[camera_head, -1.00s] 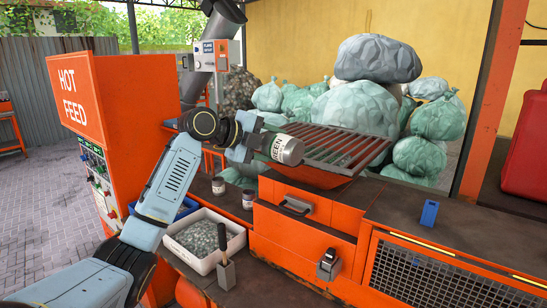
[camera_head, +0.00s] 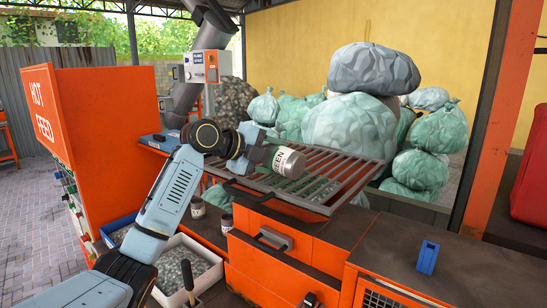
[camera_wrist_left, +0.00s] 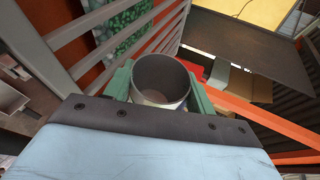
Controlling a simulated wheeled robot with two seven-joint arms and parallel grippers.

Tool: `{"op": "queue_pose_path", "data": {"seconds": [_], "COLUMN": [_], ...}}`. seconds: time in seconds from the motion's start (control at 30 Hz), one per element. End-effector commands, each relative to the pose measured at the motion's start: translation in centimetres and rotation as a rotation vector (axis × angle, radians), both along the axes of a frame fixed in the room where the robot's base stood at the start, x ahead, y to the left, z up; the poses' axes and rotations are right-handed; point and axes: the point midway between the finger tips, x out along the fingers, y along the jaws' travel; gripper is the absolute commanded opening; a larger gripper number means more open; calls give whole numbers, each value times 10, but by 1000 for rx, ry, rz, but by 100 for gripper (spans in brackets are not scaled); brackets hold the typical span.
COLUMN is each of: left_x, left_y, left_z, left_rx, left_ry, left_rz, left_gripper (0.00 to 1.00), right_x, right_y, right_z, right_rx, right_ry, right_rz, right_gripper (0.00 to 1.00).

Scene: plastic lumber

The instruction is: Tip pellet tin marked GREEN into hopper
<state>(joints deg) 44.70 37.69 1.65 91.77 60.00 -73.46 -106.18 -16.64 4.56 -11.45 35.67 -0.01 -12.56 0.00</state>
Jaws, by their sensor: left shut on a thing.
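The pellet tin (camera_head: 288,162) has a white label with the letters "EEN" in sight and a grey end. My left gripper (camera_head: 262,154) is shut on it and holds it tipped on its side above the hopper's slatted grate (camera_head: 345,168). In the left wrist view, the tin (camera_wrist_left: 160,82) sits between two green finger pads. Its round opening faces that camera, and no pellets show inside. Green pellets (camera_wrist_left: 124,38) show beyond a metal bar there. My right gripper is in no view.
Below stand a white crate of grey pellets (camera_head: 212,252), partly behind my arm, and two small tins (camera_head: 198,208). A blue block (camera_head: 427,257) rests on the dark bench top. The orange HOT FEED cabinet (camera_head: 95,120) is at left. Full bags (camera_head: 350,128) are piled behind the grate.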

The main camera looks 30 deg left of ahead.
Motion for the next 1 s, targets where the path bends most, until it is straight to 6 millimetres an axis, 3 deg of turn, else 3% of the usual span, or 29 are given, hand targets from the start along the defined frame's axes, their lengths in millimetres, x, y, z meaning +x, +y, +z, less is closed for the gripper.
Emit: {"op": "queue_pose_path", "data": {"seconds": [0.27, 0.4, 0.7, 1.0], "left_x": [0, 0, 0, 0], "left_y": [0, 1, 6, 8], "left_z": [24, 37, 56, 69], "left_rx": [389, 672, 1101, 1393], "left_ry": [-37, -59, -89, -112], "left_rz": [0, 0, 2, 0], "left_gripper": [31, 31, 31, 31], "right_x": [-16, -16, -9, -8], "right_y": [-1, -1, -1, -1], "right_z": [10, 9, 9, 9], "right_rx": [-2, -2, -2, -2], "right_ry": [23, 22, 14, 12], "right_rz": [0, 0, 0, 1], "right_gripper": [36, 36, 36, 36]}}
